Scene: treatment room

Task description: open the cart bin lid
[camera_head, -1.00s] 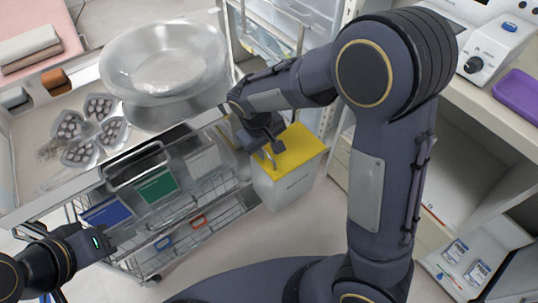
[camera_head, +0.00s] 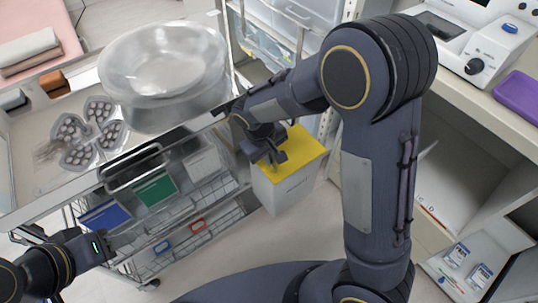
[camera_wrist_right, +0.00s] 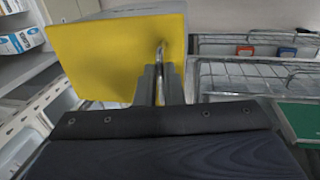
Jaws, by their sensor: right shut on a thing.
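The cart bin (camera_head: 285,194) is a pale grey box with a yellow lid (camera_head: 306,146), hanging at the right end of the metal cart. The lid looks closed in the head view. It fills the upper left of the right wrist view (camera_wrist_right: 110,60), with a metal handle (camera_wrist_right: 158,58) near its edge. My right gripper (camera_head: 272,158) is at the lid's near-left side; in the wrist view its fingers (camera_wrist_right: 160,85) are shut on the handle. My left gripper (camera_head: 105,242) is at the lower left, away from the bin; its fingertips are too small to judge.
Wire baskets with blue and green panels (camera_head: 155,190) hang below. A shelf counter (camera_head: 470,100) with a device and purple tray stands right. Floor in front is clear.

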